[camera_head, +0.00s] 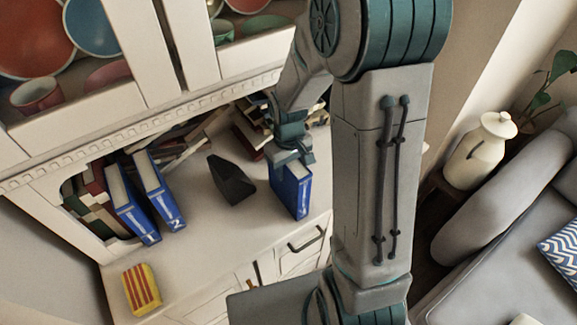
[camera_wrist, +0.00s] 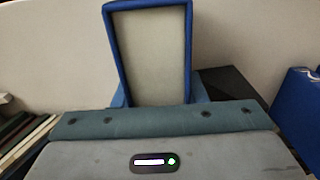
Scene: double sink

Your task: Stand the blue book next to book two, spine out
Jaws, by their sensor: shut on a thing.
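The blue book (camera_head: 291,190) is upright in my gripper (camera_head: 292,156), at the right part of the cabinet counter. My gripper is shut on its top end, and a blue side with pale lettering faces the front. In the wrist view the held book (camera_wrist: 148,52) shows pale page edges framed by blue covers. Book two (camera_head: 159,190), blue with a "2" on its spine, stands leaning at the left. Book one (camera_head: 132,205), marked "1", stands just left of it. Whether the held book touches the counter is hard to tell.
A dark angular block (camera_head: 231,180) sits on the counter (camera_head: 205,230) between book two and the held book. A yellow and red striped box (camera_head: 142,289) is at the front left. Several piled books (camera_head: 250,135) lie behind. The cabinet's upper part overhangs the back.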

